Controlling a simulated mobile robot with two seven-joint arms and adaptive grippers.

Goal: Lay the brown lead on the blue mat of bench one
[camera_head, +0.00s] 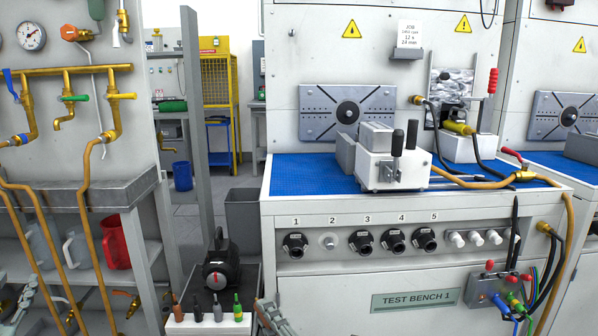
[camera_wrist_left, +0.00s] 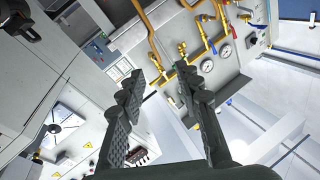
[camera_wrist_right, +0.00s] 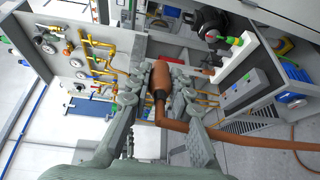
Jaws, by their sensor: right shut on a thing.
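My right gripper (camera_wrist_right: 158,85) is shut on the brown lead (camera_wrist_right: 160,78), gripping its brown plug between the fingertips. Its brown cable trails off to the right in the right wrist view. The blue mat (camera_head: 305,178) covers the top of bench one (camera_head: 360,290), which is labelled TEST BENCH 1.
A white rack (camera_head: 208,327) with brown, black and green plugs stands low, left of the bench. A white fixture (camera_head: 392,172) with a grey block stands on the mat, and an orange hose (camera_head: 470,182) crosses its right part. The mat's left part is clear.

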